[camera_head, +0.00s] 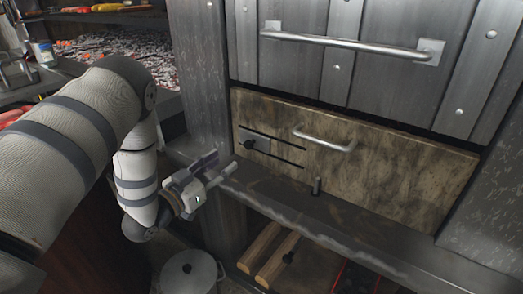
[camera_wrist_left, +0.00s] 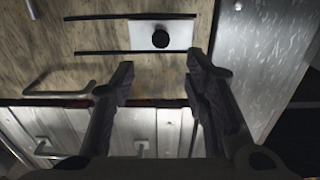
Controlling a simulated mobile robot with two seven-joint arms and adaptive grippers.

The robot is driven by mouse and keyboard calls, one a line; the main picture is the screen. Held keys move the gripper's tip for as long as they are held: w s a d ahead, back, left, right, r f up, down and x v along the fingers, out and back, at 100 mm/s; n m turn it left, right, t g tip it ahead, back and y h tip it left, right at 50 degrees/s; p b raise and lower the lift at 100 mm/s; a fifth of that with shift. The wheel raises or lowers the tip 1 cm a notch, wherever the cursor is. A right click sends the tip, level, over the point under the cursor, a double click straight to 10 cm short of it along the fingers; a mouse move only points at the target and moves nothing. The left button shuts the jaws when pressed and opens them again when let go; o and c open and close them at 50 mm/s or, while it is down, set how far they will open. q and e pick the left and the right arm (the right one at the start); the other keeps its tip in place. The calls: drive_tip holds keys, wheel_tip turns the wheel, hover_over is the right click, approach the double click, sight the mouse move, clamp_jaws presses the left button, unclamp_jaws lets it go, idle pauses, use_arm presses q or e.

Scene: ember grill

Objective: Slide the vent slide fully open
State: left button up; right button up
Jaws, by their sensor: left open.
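The vent slide is a small grey metal plate (camera_head: 255,141) with a black knob, at the left end of two dark parallel slots in a worn, brownish panel (camera_head: 400,170). In the left wrist view the plate (camera_wrist_left: 142,36) and its round black knob (camera_wrist_left: 160,39) show near the top, with the slots running left. My left gripper (camera_head: 224,165) is open and empty, in front of and below the plate in the head view. In the left wrist view its two fingers (camera_wrist_left: 160,75) are spread below the knob, apart from it. My right gripper is not in view.
A metal door with a long handle (camera_head: 350,43) is above. A lidded pot (camera_head: 188,275) stands low.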

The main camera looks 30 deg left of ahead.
sight(247, 145)
use_arm(q)
drive_tip(key=w, duration=0.6)
drive_tip(key=w+b, duration=0.1)
drive_tip(key=w, duration=0.2)
drive_tip(key=shift+w+d, duration=0.3)
drive_tip(key=shift+d, duration=0.05)
drive_tip(key=shift+c, duration=0.2)
clamp_jaws()
